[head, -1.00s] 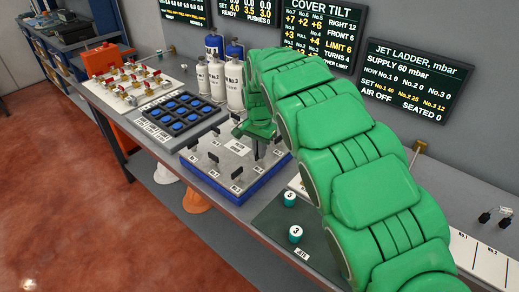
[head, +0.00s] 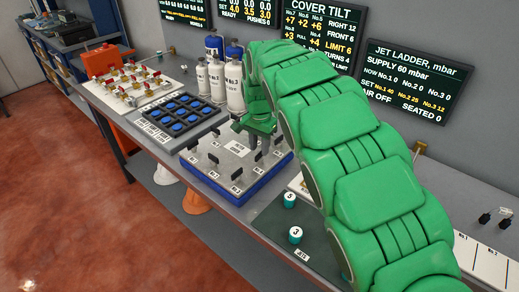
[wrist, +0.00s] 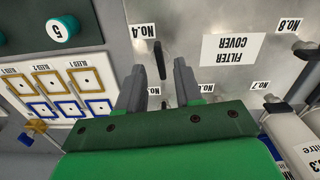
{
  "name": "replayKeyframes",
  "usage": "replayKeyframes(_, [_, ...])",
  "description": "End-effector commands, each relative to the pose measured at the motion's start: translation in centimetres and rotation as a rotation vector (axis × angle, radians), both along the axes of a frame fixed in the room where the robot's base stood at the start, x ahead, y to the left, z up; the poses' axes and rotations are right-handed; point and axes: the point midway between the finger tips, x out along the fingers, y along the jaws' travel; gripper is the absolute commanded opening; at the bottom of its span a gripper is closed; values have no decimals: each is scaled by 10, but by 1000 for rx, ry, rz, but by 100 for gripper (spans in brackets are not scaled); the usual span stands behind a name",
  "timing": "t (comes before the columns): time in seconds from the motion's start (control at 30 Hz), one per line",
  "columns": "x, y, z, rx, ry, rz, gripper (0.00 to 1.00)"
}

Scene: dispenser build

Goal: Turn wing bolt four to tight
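The filter cover (head: 222,160) is a grey plate with several dark wing bolts and white labels, on a blue base on the bench. The wing bolt beside the No.4 label (wrist: 143,31) is a thin dark upright shape (wrist: 160,60). My gripper (wrist: 158,66) is open, one finger on each side of this bolt in the picture. Whether the fingers touch it or hover above cannot be told. In the head view my gripper (head: 258,124) is over the cover's far right part, partly hidden by my arm.
White bottles (head: 234,88) stand close behind the cover. A tray of blue pieces (head: 181,113) is to its left. A dark mat with teal-and-white jets (head: 295,235) is at the front right. The COVER TILT screen (head: 322,30) hangs behind, partly covered by my arm.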

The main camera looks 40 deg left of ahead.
Motion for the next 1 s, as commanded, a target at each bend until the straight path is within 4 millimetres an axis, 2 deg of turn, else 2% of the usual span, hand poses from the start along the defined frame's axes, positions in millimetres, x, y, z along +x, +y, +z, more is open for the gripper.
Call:
replayKeyframes(0.2, [1, 1, 35, 4, -4, 1, 35])
replayKeyframes(0.4, [1, 1, 54, 4, -4, 0, 35])
replayKeyframes(1.0, [2, -1, 56, 2, -4, -3, 35])
